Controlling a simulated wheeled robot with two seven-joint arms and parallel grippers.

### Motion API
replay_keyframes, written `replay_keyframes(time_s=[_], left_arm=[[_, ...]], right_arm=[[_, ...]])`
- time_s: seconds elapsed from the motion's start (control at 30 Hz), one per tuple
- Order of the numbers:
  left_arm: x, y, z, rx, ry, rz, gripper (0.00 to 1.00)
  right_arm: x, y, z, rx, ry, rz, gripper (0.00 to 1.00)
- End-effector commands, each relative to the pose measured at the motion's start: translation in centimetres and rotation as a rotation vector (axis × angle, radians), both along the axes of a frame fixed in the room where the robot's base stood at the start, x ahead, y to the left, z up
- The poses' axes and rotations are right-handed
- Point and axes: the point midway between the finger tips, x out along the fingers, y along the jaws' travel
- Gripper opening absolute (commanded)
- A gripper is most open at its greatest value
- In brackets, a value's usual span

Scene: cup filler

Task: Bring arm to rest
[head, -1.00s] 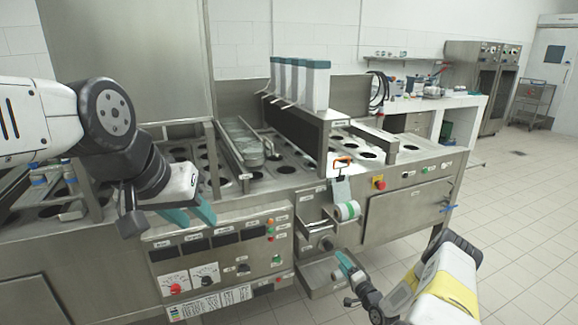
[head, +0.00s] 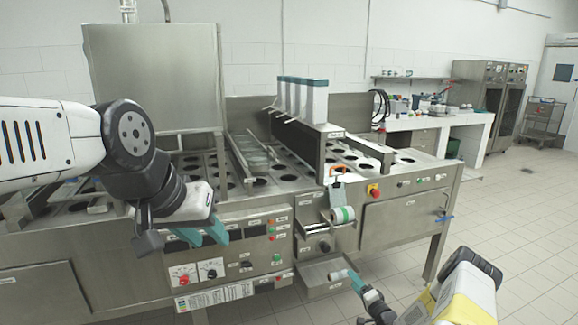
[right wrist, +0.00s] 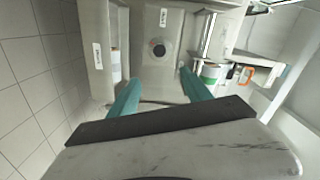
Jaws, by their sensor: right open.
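My left gripper (head: 204,235) is in front of the machine's control panel in the head view. Its two teal fingers show apart with nothing between them. My right gripper (head: 348,278) is low in the head view, in front of the open metal tray at the machine's front. In the right wrist view its teal fingers (right wrist: 158,88) are spread wide and empty, with the machine's front beyond them. The cup filler machine (head: 402,213) spans the middle of the head view.
A roll with a green band (head: 342,214) sits on a small front shelf. A clipboard with an orange clip (head: 338,190) hangs above it. The lower metal tray (head: 318,277) juts out near my right gripper. Tiled floor (head: 530,240) is clear at the right.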

Motion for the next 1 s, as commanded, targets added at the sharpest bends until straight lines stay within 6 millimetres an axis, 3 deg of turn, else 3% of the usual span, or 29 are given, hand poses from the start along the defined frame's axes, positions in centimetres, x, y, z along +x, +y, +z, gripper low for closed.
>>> replay_keyframes(time_s=[0.27, 0.57, 0.67, 0.8, 1.0], left_arm=[[0.0, 0.0, 0.0, 0.0, 0.0, 0.0, 0.36], [0.0, 0.0, 0.0, 0.0, 0.0, 0.0, 0.36], [0.0, 0.0, 0.0, 0.0, 0.0, 0.0, 0.36], [0.0, 0.0, 0.0, 0.0, 0.0, 0.0, 0.36], [0.0, 0.0, 0.0, 0.0, 0.001, 0.0, 0.36]], right_arm=[[1.9, -0.5, 2.5, -0.099, 0.034, 0.012, 0.57], [5.0, -1.3, 8.2, -0.301, 0.096, 0.03, 0.57], [6.2, -1.5, 11.5, -0.4, 0.126, 0.035, 0.57], [7.0, -1.7, 17.8, -0.572, 0.184, 0.042, 0.57], [5.6, -1.2, 27.0, -0.784, 0.272, 0.044, 0.57]])
